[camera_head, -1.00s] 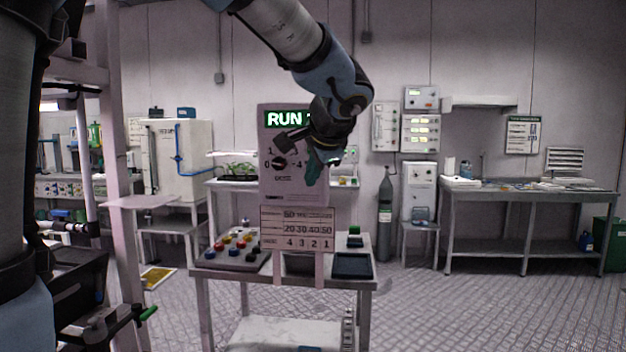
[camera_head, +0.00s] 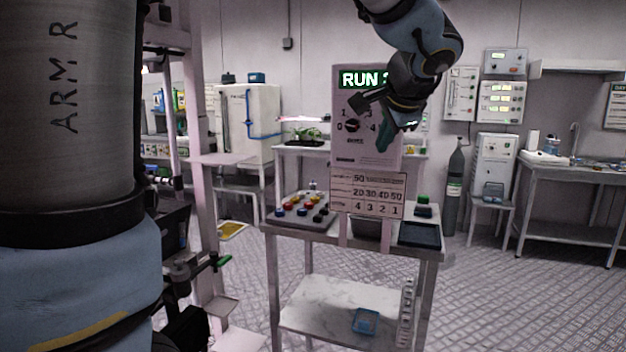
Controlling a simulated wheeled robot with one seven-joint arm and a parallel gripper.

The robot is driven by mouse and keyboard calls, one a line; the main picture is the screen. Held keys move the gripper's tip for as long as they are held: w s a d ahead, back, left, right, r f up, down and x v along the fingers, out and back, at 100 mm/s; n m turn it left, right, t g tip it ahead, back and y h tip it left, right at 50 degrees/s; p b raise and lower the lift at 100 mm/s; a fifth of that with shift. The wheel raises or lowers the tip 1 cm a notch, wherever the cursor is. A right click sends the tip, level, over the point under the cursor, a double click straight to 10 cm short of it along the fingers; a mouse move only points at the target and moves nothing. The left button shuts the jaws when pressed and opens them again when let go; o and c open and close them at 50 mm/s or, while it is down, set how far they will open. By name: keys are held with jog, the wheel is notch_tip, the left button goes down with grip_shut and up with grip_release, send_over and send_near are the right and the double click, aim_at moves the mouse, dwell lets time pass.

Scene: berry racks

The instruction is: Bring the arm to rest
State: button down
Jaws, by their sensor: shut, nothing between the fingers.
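My arm comes in from the top of the head view, right of the middle. My gripper (camera_head: 386,139) hangs at its end, pointing down, in front of the right part of an upright panel (camera_head: 352,166) with a lit "RUN" display and a dial. Its teal fingers look closed, with nothing seen between them. I cannot tell whether it touches the panel. My arm hides the end of the display text.
The panel stands at a small table (camera_head: 290,235) with a coloured-button box (camera_head: 305,212) and a dark tray (camera_head: 419,234). A gas cylinder (camera_head: 455,190) and workbench (camera_head: 570,176) stand at right. A pale post (camera_head: 186,130) stands left. Floor (camera_head: 490,300) at front right is clear.

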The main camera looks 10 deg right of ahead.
jog(key=a+f+n+g+y, duration=0.2)
jog(key=a+f+n+g, duration=0.3)
jog(key=a+f, duration=0.95)
jog(key=s+a+f+n+g, duration=0.1)
jog(key=s+a+f+n, duration=0.3)
jog(key=a, duration=0.3)
jog(key=s+a+f+n+g+h, duration=0.1)
jog(key=s+a+f+n+g, duration=0.1)
jog(key=a+f+n, duration=0.4)
jog(key=shift+s+a+f, duration=0.45)
jog(key=shift+s+a, duration=0.45)
jog(key=shift+a, duration=0.3)
dwell(4.0)
